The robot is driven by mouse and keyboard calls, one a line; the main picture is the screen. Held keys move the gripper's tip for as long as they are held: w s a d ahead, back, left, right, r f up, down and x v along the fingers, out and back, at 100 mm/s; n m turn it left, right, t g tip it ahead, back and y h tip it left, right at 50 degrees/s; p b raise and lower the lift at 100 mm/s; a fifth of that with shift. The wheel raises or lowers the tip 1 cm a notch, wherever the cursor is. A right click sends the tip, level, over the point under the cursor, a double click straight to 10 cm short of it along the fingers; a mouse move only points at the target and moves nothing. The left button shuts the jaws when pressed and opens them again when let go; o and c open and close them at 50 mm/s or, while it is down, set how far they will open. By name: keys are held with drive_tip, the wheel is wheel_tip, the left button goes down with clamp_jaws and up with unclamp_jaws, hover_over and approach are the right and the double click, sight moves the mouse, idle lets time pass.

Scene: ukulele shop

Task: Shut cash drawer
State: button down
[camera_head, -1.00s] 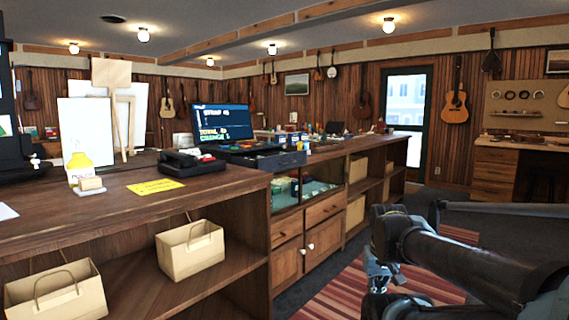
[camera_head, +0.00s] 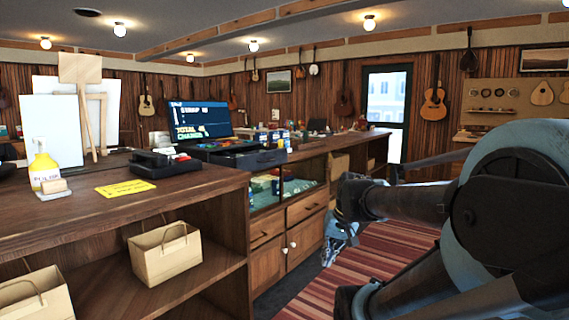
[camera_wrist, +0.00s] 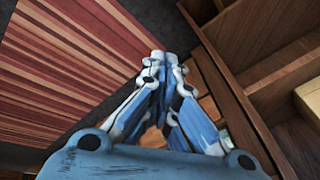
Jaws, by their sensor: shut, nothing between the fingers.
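The cash drawer (camera_head: 258,159) is a dark box under the register screen (camera_head: 200,121) on the wooden counter. It stands open toward the aisle, and part of its tray shows behind its front panel. My gripper (camera_head: 329,258) hangs low in the aisle, right of the counter's cabinet doors and below the drawer's height, apart from it. In the wrist view my gripper (camera_wrist: 166,58) has its fingers together with nothing between them. The drawer cannot be made out in the wrist view.
The striped rug (camera_head: 390,262) covers clear aisle floor.

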drive_tip(key=w+a+r+m+t+y, duration=0.1)
drive_tip(key=w+a+r+y, duration=0.2)
drive_tip(key=w, duration=0.4)
drive_tip(key=w+a+r+y, duration=0.1)
drive_tip(key=w+a+r, duration=0.1)
drive_tip(key=w+r, duration=0.4)
drive_tip(key=m+t+y, duration=0.6)
drive_tip(key=t+y, duration=0.1)
drive_tip(key=y, duration=0.1)
approach(280, 158)
drive_tip(key=x, duration=0.7)
drive_tip(key=shift+s+a, duration=0.1)
drive_tip(key=shift+s, duration=0.1)
